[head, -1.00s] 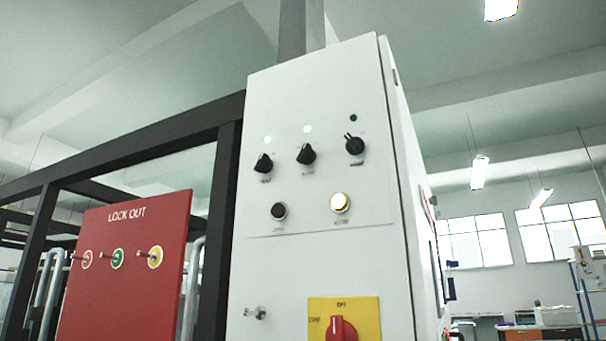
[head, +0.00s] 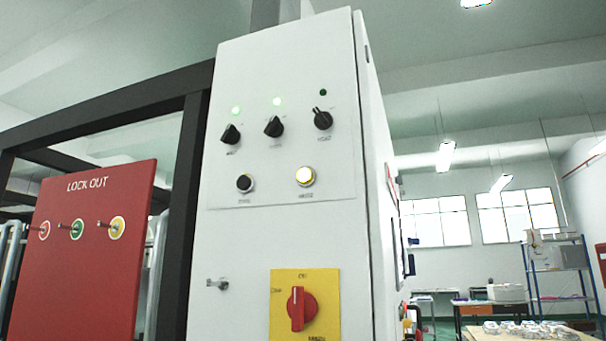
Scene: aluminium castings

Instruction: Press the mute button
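A white control cabinet (head: 232,240) stands upright in the middle of the head view. Small labels sit under both, too blurred for me to read surely, so I cannot tell which is the mute button. Above them are three black rotary knobs, the left one (head: 230,134), the middle one (head: 273,127) and the right one (head: 323,119). Neither of my grippers is in view.
A red rotary switch (head: 297,308) on a yellow plate (head: 328,290) sits low on the cabinet. A red lock-out board (head: 85,255) stands at the left by a black frame (head: 183,200). A table with castings (head: 520,330) and a blue shelf (head: 557,270) are at the right.

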